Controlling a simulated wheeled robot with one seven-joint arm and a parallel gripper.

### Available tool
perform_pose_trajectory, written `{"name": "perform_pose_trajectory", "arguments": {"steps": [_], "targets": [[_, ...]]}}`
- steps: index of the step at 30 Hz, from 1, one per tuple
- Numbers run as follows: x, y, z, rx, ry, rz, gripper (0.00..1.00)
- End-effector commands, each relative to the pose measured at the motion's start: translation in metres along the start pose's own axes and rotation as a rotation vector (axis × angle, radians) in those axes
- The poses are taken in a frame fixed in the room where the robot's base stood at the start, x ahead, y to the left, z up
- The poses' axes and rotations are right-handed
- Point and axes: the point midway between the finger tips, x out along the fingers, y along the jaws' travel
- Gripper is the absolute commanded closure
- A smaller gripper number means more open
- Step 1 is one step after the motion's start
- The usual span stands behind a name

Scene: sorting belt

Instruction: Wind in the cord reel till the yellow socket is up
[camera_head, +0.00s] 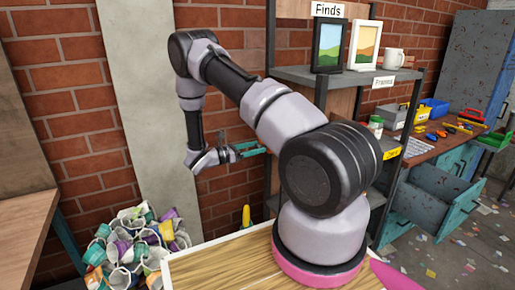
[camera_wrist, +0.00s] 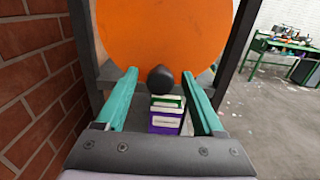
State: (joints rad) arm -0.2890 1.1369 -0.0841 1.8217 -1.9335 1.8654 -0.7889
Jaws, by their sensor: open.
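An orange disc, which looks like the side of the cord reel (camera_wrist: 160,30), fills the upper middle of the wrist view. A dark round knob (camera_wrist: 160,78) shows at its lower edge. My gripper (camera_wrist: 159,72) is open, its teal fingers one on each side of the knob in the picture. I cannot tell whether the knob lies fully between the fingertips. In the head view my gripper (camera_head: 262,148) is at the shelf's left side, and the reel is hidden there. A small yellow object (camera_head: 246,215) shows low beside the shelf; I cannot tell whether it is the socket.
A grey shelf unit (camera_head: 290,74) with picture frames (camera_head: 329,45) and a white mug (camera_head: 393,58) stands at the wall. A heap of cups (camera_head: 135,245) lies at lower left. Purple and green boxes (camera_wrist: 166,122) sit below the knob.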

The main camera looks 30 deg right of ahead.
Motion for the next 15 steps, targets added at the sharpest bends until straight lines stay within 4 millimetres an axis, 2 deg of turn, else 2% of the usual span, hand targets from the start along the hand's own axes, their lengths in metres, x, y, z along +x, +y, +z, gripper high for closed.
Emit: {"name": "perform_pose_trajectory", "arguments": {"steps": [4, 13, 14, 15], "targets": [[0.0112, -0.0001, -0.0001, 0.001, 0.001, 0.0, 0.3], [0.0135, 0.0, -0.0001, 0.0, 0.001, 0.001, 0.3], [0.0134, 0.0, -0.0001, 0.0, 0.001, 0.001, 0.38], [0.0134, 0.0, -0.0001, 0.0, 0.001, 0.001, 0.53]]}}
